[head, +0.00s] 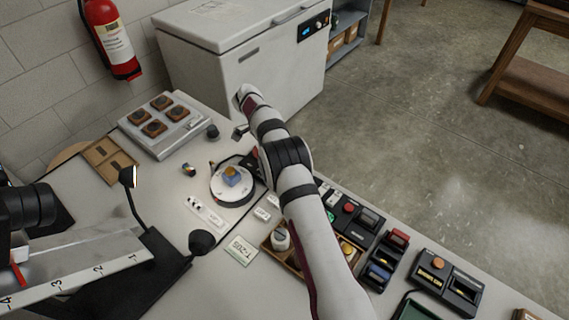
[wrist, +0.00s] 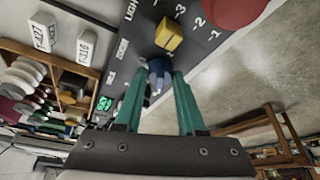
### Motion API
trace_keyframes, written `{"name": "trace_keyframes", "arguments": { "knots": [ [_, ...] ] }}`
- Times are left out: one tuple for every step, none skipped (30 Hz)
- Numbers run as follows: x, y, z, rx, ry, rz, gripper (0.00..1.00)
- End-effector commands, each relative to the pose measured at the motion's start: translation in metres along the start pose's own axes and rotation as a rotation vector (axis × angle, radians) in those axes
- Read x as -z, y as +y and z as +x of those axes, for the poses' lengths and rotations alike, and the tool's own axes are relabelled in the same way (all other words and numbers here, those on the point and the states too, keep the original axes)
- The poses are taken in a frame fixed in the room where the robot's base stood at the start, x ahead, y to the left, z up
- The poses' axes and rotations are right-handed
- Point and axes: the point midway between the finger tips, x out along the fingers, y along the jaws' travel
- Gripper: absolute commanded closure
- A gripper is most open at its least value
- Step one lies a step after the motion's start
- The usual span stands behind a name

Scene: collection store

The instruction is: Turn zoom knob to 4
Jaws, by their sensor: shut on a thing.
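In the wrist view, my gripper (wrist: 160,80) has two teal fingers shut on a dark blue knob (wrist: 159,69), one finger on each side. The knob stands on a dark control panel (wrist: 146,28). A label reading ZOOM (wrist: 122,48) is printed to the left of the knob. The fingers cover part of the knob, and I cannot read its setting. A yellow knob (wrist: 168,35) stands just beyond it, with the numbers 3, 2 and 1 on the panel to its right. In the head view, my arm hides much of the area around the gripper.
A red round part (wrist: 232,9) is at the panel's top right. In the wrist view, a wooden divided tray (wrist: 62,72) lies left.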

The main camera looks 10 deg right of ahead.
Motion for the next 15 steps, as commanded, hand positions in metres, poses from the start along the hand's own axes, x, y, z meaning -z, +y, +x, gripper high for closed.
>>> {"name": "trace_keyframes", "arguments": {
  "knots": [
    [-0.0021, 0.0011, 0.0015, -0.013, -0.002, 0.022, 1.00],
    [-0.0021, 0.0011, 0.0018, -0.020, -0.002, 0.037, 1.00],
    [-0.0020, 0.0009, 0.0015, -0.027, -0.002, 0.056, 1.00],
    [-0.0020, 0.0008, 0.0014, -0.032, -0.002, 0.069, 1.00],
    [-0.0021, 0.0009, 0.0016, -0.038, -0.002, 0.081, 1.00],
    [-0.0021, 0.0008, 0.0016, -0.045, -0.002, 0.095, 1.00],
    [-0.0021, 0.0008, 0.0015, -0.049, -0.002, 0.105, 1.00],
    [-0.0020, 0.0006, 0.0013, -0.052, -0.003, 0.114, 1.00],
    [-0.0019, 0.0008, 0.0016, -0.057, -0.002, 0.125, 1.00],
    [-0.0019, 0.0005, 0.0016, -0.059, -0.002, 0.131, 1.00],
    [-0.0018, 0.0005, 0.0015, -0.062, -0.002, 0.138, 1.00],
    [-0.0017, 0.0006, 0.0015, -0.065, -0.001, 0.145, 1.00],
    [-0.0017, 0.0004, 0.0013, -0.066, -0.002, 0.149, 1.00],
    [-0.0016, 0.0003, 0.0012, -0.068, -0.002, 0.153, 1.00],
    [-0.0016, 0.0004, 0.0013, -0.070, -0.002, 0.157, 1.00]
  ]
}}
